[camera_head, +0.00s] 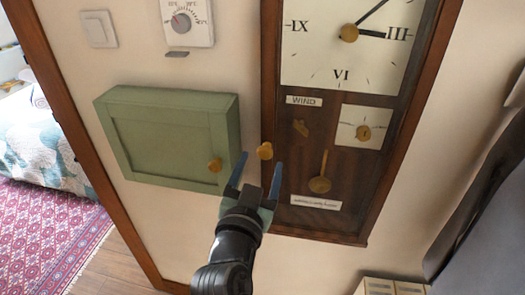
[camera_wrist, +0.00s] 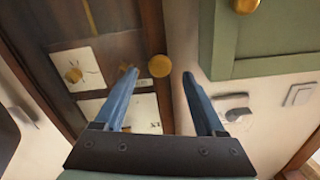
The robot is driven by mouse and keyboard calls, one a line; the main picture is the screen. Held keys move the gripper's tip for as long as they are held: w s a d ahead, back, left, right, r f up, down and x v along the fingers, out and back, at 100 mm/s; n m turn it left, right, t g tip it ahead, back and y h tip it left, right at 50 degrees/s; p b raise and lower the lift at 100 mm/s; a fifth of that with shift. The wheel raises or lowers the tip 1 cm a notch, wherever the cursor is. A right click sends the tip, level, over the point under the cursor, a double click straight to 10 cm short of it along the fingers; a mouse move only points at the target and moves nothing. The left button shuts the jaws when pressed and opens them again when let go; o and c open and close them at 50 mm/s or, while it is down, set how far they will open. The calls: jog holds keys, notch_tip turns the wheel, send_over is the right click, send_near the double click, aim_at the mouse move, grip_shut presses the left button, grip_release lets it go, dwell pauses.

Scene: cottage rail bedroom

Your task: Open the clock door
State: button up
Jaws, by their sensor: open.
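The wall clock (camera_head: 321,97) has a dark wood case, a cream dial and a lower panel with a pendulum (camera_head: 320,184). Its door looks shut. A round brass knob (camera_head: 265,151) sits on the left frame of the clock; this knob (camera_wrist: 160,66) also shows in the wrist view. My gripper (camera_head: 259,160) is open and empty, with its blue fingers pointing at the clock's left frame. In the wrist view, the knob appears between the fingertips of my gripper (camera_wrist: 161,74); I cannot tell whether they reach around it.
A green wall cabinet (camera_head: 158,146) with its own brass knob (camera_head: 215,165) is close to the left of the clock. A thermostat (camera_head: 185,21) and a light switch (camera_head: 98,29) are above it. Bare wall lies right of the clock. A bed (camera_head: 38,145) stands far left.

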jog(key=shift+w+d+p, duration=0.15)
jog(key=shift+w, duration=0.55)
jog(key=shift+w+d+p, duration=0.15)
jog(key=shift+w, duration=0.5)
grip_shut()
dwell(0.5)
